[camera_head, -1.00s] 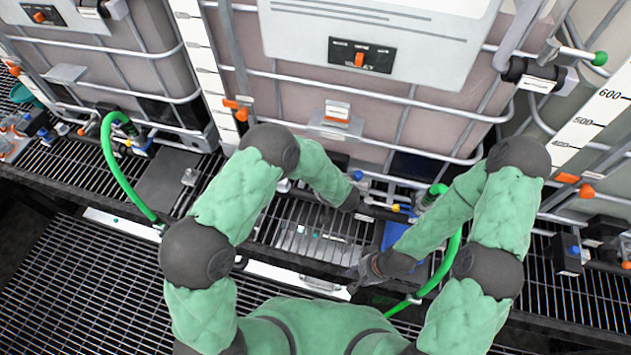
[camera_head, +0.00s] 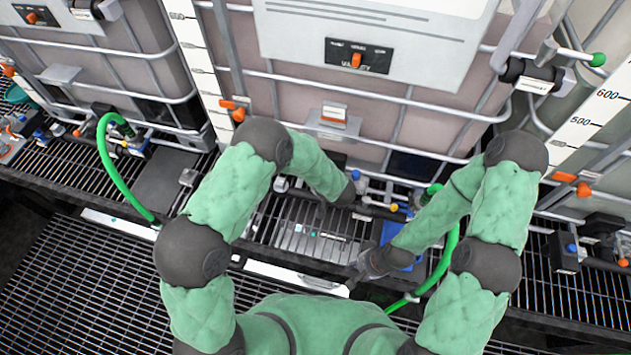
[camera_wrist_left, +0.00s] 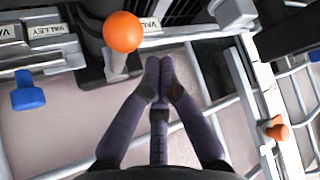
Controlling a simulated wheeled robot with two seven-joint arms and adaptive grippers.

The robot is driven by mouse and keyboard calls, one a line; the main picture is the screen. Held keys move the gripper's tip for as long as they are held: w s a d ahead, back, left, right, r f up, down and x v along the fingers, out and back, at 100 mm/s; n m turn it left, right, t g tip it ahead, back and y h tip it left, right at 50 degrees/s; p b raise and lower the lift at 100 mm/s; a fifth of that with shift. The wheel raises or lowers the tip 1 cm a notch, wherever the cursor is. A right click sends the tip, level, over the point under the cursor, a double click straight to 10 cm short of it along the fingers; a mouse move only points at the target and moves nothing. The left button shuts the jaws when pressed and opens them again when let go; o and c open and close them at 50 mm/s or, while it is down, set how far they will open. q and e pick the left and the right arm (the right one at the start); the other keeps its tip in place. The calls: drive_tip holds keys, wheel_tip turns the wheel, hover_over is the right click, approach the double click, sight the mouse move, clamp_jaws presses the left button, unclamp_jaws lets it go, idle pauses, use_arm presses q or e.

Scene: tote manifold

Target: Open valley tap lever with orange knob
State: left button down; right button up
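The orange ball knob (camera_wrist_left: 122,32) of the tap lever shows in the left wrist view, on a short pale stem beside a label that reads like VALLEY. My left gripper (camera_wrist_left: 158,68) is shut, its two dark fingertips together with nothing seen between them. The tips are just right of and below the knob in that view, apart from it in the picture. In the head view my left forearm hides this knob and the left gripper. My right gripper (camera_head: 364,268) hangs low in the head view, near a blue part; its finger opening is unclear.
A blue handle (camera_wrist_left: 27,92) is left of the knob in the wrist view, and an orange fitting (camera_wrist_left: 277,130) is at right. A caged tote with a label panel (camera_head: 360,57) stands behind. A green hose (camera_head: 440,262) runs by my right arm. Metal grating (camera_head: 70,285) lies below.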

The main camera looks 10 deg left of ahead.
use_arm(q)
drive_tip(key=d+v, duration=0.1)
drive_tip(key=v, duration=0.9)
drive_tip(key=shift+w+d+r, duration=0.2)
drive_tip(key=shift+d+r, duration=0.05)
drive_tip(key=shift+d, duration=0.05)
